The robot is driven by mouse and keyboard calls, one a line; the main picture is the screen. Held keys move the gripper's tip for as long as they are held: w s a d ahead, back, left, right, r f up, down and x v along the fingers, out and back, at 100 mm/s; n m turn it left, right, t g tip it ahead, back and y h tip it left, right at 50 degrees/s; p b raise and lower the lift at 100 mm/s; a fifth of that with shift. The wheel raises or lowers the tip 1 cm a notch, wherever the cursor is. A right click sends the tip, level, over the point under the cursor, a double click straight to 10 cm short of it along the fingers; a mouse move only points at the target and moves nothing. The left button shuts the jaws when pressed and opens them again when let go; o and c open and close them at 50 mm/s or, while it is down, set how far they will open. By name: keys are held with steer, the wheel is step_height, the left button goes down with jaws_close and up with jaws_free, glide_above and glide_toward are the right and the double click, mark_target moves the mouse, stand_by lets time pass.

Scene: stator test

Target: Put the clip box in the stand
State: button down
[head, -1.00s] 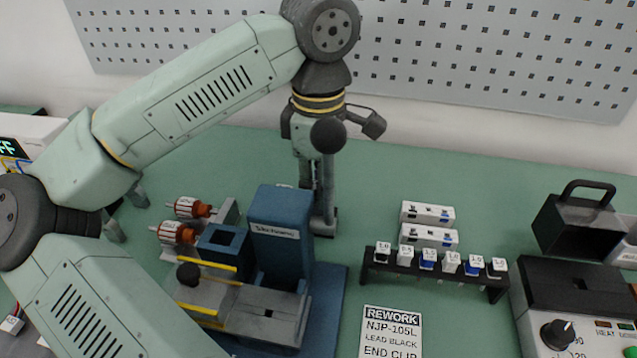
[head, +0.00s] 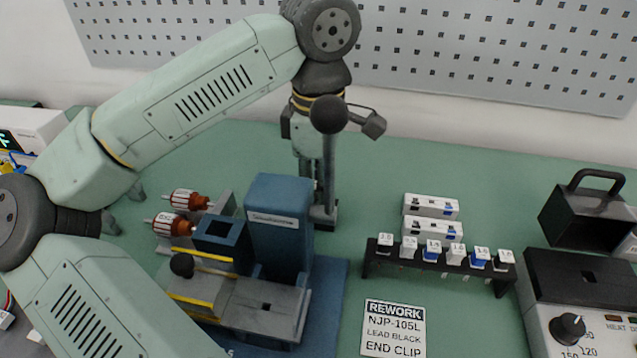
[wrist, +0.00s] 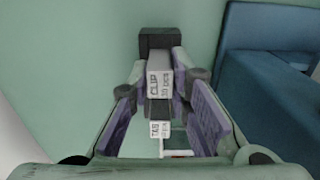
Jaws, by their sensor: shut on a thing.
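In the wrist view, my gripper (wrist: 160,100) is shut on the clip box (wrist: 160,82), a grey box with a label reading "CLIP". A dark block (wrist: 159,40) lies beyond its far end, and a smaller "TAB" label (wrist: 159,130) shows nearer. In the head view, my gripper (head: 318,185) points down just behind and right of the blue press (head: 278,225); the press lever partly hides its fingers. No thing is marked as the stand. A low black rack (head: 435,275) holding several labelled blocks is right of the press; I cannot tell whether it is the stand.
The lever's black ball (head: 328,114) stands in front of my wrist. Red rotors (head: 178,224) lie left of the press. White boxes (head: 432,228) lie behind the rack. A rework card (head: 393,328) lies in front. A black handled holder (head: 585,215) is right. The green table behind is clear.

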steer(key=c, duration=1.4)
jaws_free()
step_height(320, 180, up, 12)
steer(key=shift+r, duration=0.1)
